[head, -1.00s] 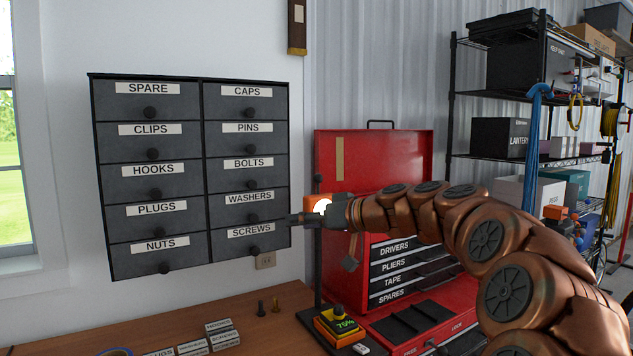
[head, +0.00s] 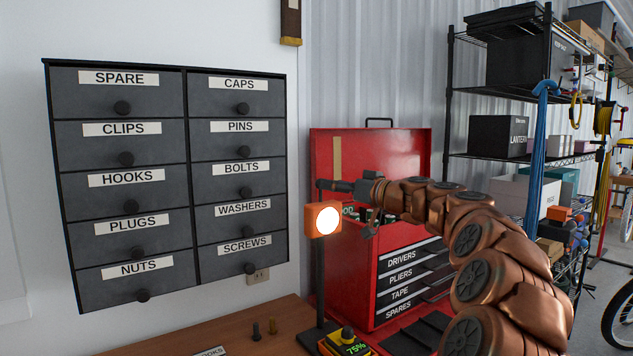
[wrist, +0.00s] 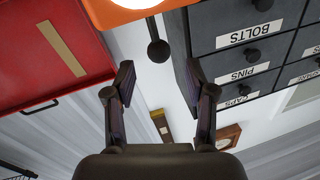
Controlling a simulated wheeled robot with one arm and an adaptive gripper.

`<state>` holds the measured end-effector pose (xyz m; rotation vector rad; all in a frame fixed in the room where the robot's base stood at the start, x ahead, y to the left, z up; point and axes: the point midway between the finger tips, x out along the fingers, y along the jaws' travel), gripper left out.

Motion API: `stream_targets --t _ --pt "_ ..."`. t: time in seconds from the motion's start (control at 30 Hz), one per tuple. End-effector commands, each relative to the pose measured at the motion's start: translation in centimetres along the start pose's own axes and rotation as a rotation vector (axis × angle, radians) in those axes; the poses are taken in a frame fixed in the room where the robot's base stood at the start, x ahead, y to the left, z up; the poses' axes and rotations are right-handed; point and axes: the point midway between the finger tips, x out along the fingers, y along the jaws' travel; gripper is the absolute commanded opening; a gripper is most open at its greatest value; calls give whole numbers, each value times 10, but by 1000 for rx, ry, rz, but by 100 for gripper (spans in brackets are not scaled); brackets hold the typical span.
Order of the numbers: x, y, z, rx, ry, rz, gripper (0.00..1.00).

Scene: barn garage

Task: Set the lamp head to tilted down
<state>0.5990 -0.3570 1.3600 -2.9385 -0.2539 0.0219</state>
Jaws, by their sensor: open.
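The lamp (head: 323,218) has a boxy orange head with a round lit white face turned toward me, not visibly tilted. It stands on a dark post on the bench. My gripper (head: 328,185) is just above the lamp head. In the wrist view the orange lamp head (wrist: 132,4) is cut off at the top edge. A black knob on a short stalk (wrist: 158,50) extends from it. My open, empty gripper (wrist: 160,72) has one finger on each side of the knob in the picture; I see no contact. The depth between knob and fingertips is unclear.
A labelled drawer cabinet (head: 188,180) hangs on the wall at left. A red tool chest (head: 345,270) stands behind the lamp. A yellow dial box (head: 345,343) reading 75% sits by the lamp foot. Two small bolts stand on the wooden bench (head: 220,338).

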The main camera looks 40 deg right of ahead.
Motion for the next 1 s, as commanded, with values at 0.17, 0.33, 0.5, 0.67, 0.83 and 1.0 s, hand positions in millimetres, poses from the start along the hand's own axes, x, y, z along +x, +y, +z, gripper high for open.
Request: stream_targets --t 0.17,0.33,0.5,0.67,0.83,1.0 --pt "29 1 0 2 -5 1 55" --pt "47 0 -1 0 -2 2 55" --pt "56 0 0 0 -2 0 55" --pt "58 -1 1 0 -2 -1 55" --pt "58 -1 1 0 -2 -2 50" --pt "58 -1 1 0 -2 -2 32"
